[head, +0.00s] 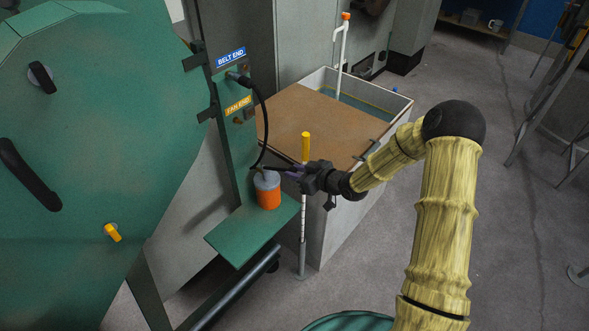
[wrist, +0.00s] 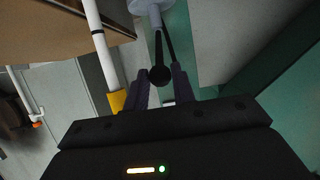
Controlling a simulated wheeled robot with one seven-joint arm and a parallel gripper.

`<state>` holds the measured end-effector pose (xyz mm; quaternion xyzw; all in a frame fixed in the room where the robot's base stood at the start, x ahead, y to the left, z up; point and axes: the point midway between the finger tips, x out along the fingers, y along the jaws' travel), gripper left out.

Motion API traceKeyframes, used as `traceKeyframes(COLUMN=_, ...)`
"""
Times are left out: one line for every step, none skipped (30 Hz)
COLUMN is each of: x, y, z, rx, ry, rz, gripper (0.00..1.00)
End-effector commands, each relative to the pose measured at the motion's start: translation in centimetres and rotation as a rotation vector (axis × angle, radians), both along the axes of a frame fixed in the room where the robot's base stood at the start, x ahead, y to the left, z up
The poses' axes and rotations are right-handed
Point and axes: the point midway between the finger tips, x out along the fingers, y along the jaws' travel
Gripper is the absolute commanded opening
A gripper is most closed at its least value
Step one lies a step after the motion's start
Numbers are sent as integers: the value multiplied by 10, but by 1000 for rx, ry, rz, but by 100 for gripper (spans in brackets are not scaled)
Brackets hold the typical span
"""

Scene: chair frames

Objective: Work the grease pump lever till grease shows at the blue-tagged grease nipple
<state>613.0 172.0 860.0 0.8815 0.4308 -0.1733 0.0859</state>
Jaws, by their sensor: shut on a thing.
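The grease pump (head: 268,192), an orange pot with a grey top, stands on a green shelf bracket. My gripper (head: 290,171) is at the pump top from the right. In the wrist view, the black ball-ended lever (wrist: 159,74) sits between the fingers of my gripper (wrist: 159,80), which is shut on it. A black hose (head: 265,115) runs from the pump up to the upper fitting (head: 243,80), below the blue BELT END tag (head: 231,57). The yellow FAN END tag (head: 238,105) is lower. Grease at the blue-tagged nipple is too small to tell.
A white pole with a yellow top (head: 305,148) stands close by my gripper. Behind it is a grey bin with a brown board (head: 315,120) on top. A green machine door (head: 95,150) fills the left.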

Motion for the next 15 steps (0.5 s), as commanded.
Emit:
traceKeyframes(x=-2, y=-3, z=-10, rx=-3, ry=5, rz=-3, gripper=11)
traceKeyframes(x=-2, y=-4, z=-13, rx=-4, ry=6, rz=-3, gripper=11)
traceKeyframes(x=-3, y=-6, z=-17, rx=-5, ry=5, rz=-3, gripper=11)
traceKeyframes(x=-4, y=-7, z=-19, rx=-5, ry=5, rz=-2, gripper=11)
traceKeyframes(x=-5, y=-8, z=-22, rx=-5, ry=5, rz=-2, gripper=11)
traceKeyframes(x=-6, y=-9, z=-26, rx=-5, ry=5, rz=-2, gripper=11)
traceKeyframes(x=-7, y=-10, z=-28, rx=-4, ry=6, rz=-2, gripper=11)
traceKeyframes(x=-8, y=-11, z=-30, rx=-4, ry=6, rz=-2, gripper=11)
traceKeyframes(x=-9, y=-12, z=-33, rx=-4, ry=6, rz=-2, gripper=11)
traceKeyframes(x=-9, y=-13, z=-34, rx=-4, ry=6, rz=-2, gripper=11)
traceKeyframes(x=-9, y=-13, z=-34, rx=-4, ry=6, rz=-2, gripper=11)
traceKeyframes(x=-10, y=-14, z=-34, rx=-4, ry=6, rz=-2, gripper=11)
traceKeyframes(x=-10, y=-14, z=-34, rx=-4, ry=6, rz=-2, gripper=11)
traceKeyframes(x=-10, y=-14, z=-34, rx=-4, ry=6, rz=-2, gripper=11)
traceKeyframes(x=-10, y=-14, z=-34, rx=-4, ry=6, rz=-3, gripper=11)
